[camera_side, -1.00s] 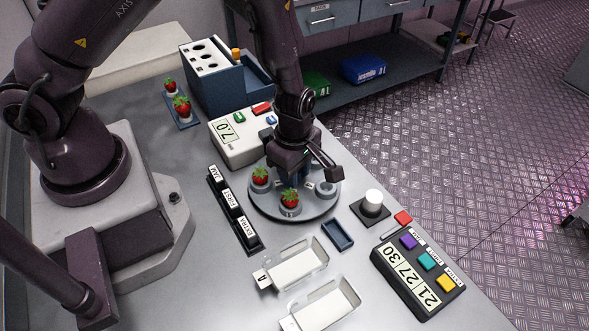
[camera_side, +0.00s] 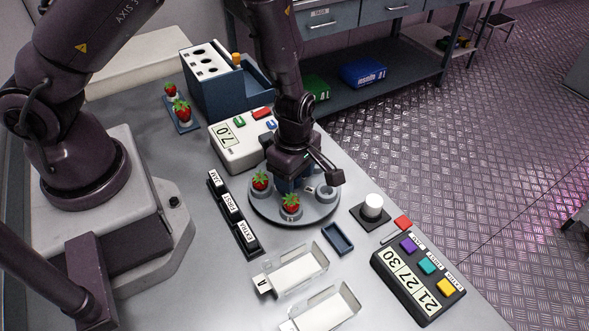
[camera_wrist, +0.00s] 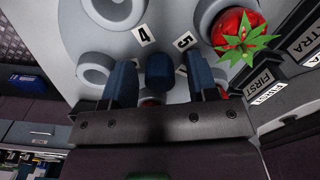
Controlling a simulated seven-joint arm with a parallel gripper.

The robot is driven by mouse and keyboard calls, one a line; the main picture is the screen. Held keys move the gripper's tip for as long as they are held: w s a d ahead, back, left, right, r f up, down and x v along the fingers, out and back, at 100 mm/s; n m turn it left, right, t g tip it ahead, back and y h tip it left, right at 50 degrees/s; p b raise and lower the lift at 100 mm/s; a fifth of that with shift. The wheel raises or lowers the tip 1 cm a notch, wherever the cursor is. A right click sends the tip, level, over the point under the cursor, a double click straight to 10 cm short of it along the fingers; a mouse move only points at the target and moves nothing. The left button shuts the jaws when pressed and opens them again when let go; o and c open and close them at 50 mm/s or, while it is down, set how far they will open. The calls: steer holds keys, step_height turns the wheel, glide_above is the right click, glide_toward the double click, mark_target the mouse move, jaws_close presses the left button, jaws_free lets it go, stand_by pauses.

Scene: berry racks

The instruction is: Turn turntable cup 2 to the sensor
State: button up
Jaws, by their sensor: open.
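The round grey turntable (camera_side: 268,214) carries a ring of cups around a blue centre knob (camera_wrist: 160,72). Two cups at its front left hold red strawberries (camera_side: 291,201); an empty cup (camera_side: 327,192) sits at the right. In the wrist view, labels 4 and 5 show, with empty cups (camera_wrist: 97,70) to the left and a strawberry (camera_wrist: 238,38) at upper right. No label 2 is readable. My gripper (camera_wrist: 160,78) is open, pointing down over the turntable, its blue fingers either side of the knob; contact cannot be told. A white cylinder on a dark base (camera_side: 373,205), possibly the sensor, stands right of the turntable.
A white box reading 7.0 (camera_side: 228,150) stands behind the turntable. Label blocks (camera_side: 232,212) lie to the left, a small blue tray (camera_side: 337,238) and clear-sided trays (camera_side: 292,272) in front, and a button panel (camera_side: 405,287) at front right.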

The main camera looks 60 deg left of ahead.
step_height(320, 180, up, 13)
stand_by(0.4)
steer(key=shift+r, duration=0.1)
step_height(320, 180, up, 11)
stand_by(1.3)
